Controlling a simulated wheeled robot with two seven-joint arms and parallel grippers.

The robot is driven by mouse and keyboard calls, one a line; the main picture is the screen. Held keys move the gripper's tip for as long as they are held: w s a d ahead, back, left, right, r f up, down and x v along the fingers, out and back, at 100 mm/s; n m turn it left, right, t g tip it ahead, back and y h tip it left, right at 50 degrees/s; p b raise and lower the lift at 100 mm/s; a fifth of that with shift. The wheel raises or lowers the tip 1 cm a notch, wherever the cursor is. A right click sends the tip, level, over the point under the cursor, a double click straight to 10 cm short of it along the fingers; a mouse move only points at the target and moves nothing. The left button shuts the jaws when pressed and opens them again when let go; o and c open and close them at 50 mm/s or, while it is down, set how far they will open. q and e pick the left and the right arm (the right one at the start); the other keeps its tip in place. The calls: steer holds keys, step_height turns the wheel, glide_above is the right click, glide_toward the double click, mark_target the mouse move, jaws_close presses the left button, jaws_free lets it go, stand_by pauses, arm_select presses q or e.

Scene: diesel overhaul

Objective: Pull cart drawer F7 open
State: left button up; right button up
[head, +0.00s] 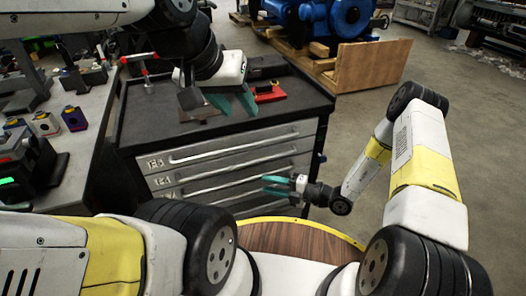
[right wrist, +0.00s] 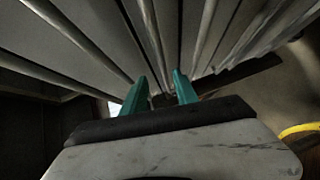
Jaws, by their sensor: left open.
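The dark-topped tool cart (head: 140,126) has a stack of grey drawers (head: 230,170) with long horizontal bar handles. The drawer fronts look closed. My right gripper (head: 275,185) has teal fingers pointing left, in front of the lower drawers. In the right wrist view its fingers (right wrist: 160,92) stand apart, with long bars beyond them. I cannot tell whether a handle lies between them. My left gripper (head: 232,103) is open and empty above the cart top.
A red item (head: 268,94) lies on the cart top. A grey workbench (head: 82,150) with several small parts stands at the left. A blue engine (head: 325,20) on wooden supports and a wooden crate (head: 368,78) are behind.

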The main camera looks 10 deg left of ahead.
steer(key=x, duration=0.8)
steer(key=shift+f, duration=0.25)
jaws_close()
steer(key=shift+w, duration=0.1)
stand_by(1.0)
